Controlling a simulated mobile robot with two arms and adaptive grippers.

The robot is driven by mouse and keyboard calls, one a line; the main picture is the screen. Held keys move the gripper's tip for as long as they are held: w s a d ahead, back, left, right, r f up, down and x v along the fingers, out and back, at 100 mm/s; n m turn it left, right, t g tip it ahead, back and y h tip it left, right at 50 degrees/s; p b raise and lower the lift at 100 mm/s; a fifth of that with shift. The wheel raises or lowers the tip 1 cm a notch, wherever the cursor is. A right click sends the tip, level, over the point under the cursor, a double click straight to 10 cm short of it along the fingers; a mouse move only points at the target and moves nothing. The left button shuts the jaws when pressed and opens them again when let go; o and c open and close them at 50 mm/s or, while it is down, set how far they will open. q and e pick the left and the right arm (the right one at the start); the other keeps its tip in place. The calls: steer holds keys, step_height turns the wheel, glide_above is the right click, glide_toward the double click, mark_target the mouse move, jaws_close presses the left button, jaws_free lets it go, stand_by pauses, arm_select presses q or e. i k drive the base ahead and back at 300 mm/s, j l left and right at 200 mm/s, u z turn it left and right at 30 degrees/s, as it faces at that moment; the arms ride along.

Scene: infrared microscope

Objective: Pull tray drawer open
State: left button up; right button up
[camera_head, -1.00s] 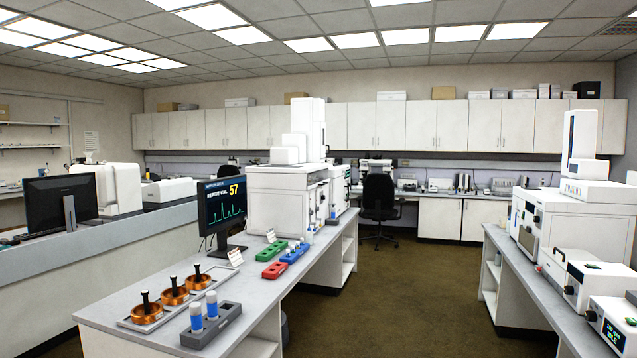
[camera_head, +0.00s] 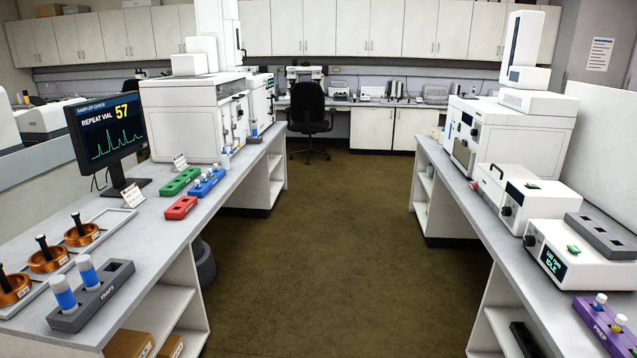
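No tray drawer can be made out for certain. A large white instrument (camera_head: 190,118) stands on the left bench, with vials and small fittings at its right-hand face. Another white instrument (camera_head: 509,135) with a dark front panel stands on the right bench, with a tall white unit on top. A lower white box (camera_head: 516,192) with a dark round knob is in front of it. Which of these holds the drawer, I cannot tell. Neither of my grippers shows in the head view.
A monitor (camera_head: 107,130) reads "REPEAT VIAL 57". Green (camera_head: 181,181), blue (camera_head: 206,183) and red (camera_head: 181,208) racks lie on the left bench (camera_head: 168,232). A purple PREP rack (camera_head: 604,326) is at lower right. A chair (camera_head: 309,112) stands at the back; the aisle floor (camera_head: 318,240) between is clear.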

mark_target(235, 94)
steer(key=i+l, duration=0.1)
steer(key=i, duration=1.1)
steer(key=i+l, duration=0.1)
steer(key=i, duration=1.1)
steer(key=i+u, duration=0.15)
steer(key=i, duration=0.4)
steer(key=i+u, duration=0.15)
steer(key=i, duration=0.45)
steer(key=i+l+u, duration=0.15)
steer(key=i, duration=0.4)
steer(key=i+l+u, duration=0.1)
steer(key=i, duration=0.45)
